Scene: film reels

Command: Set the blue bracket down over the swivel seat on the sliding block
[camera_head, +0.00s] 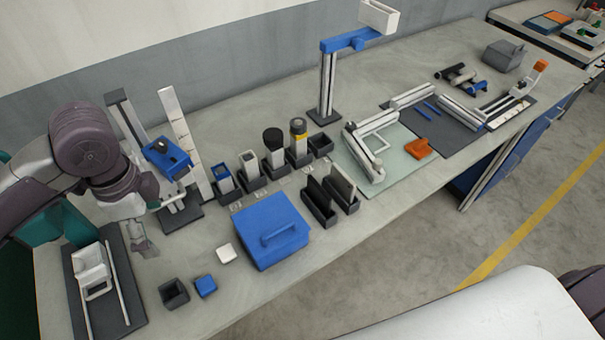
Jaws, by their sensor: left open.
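My left gripper (146,246) hangs at the left, open and empty, just right of a dark base (133,305). On that base a white block (91,266) sits by light rails; it looks like the sliding block, but I cannot make out the swivel seat. A blue part with a dark opening (166,157), likely the blue bracket, is at an upright stand with white posts (184,138), behind and right of the gripper. The gripper does not touch it. My right gripper is not in view.
A blue box with a handle (271,232) stands mid-table. A tall post with a blue arm (345,42) stands at the back.

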